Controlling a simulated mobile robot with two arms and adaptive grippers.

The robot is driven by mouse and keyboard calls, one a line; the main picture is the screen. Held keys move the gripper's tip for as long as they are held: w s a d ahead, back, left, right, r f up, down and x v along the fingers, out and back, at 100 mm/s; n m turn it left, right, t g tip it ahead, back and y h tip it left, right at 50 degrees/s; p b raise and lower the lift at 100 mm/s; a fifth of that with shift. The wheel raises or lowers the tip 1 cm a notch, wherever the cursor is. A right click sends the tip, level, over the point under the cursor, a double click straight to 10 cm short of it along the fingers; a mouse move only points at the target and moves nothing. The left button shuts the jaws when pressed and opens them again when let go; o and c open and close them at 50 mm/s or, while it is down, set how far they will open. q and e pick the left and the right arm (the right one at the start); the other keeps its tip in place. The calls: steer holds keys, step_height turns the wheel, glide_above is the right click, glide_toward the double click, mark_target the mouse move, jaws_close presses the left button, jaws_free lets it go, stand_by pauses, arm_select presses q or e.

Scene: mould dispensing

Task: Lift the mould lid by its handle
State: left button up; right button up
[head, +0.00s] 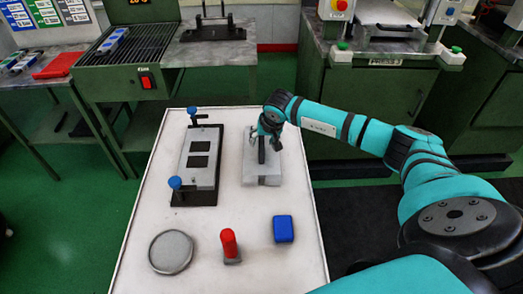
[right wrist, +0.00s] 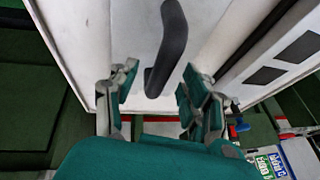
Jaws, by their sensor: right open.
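The mould lid (head: 262,180) is a light grey block lying on the white table, with a dark upright handle (head: 262,152). The black curved handle (right wrist: 172,42) also shows in the right wrist view, over the pale lid (right wrist: 135,35). My right gripper (head: 265,138) is over the lid at its handle, pointing down. In the right wrist view its teal fingers (right wrist: 158,88) are spread, with the handle's near end between them and a gap on both sides. My left gripper is not in view.
Left of the lid is a mould base (head: 187,182) with two dark cavities and blue knobs (head: 175,183). A round grey dish (head: 171,252), a red-handled tool (head: 229,244) and a blue block (head: 283,229) lie at the front of the white table (head: 130,265). Green machines stand behind.

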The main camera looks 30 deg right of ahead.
steer(key=x, duration=0.2)
steer(key=shift+w+f, duration=0.2)
steer(key=shift+f, duration=0.05)
jaws_close()
steer(key=shift+w+r, duration=0.1)
steer(key=shift+r, duration=0.1)
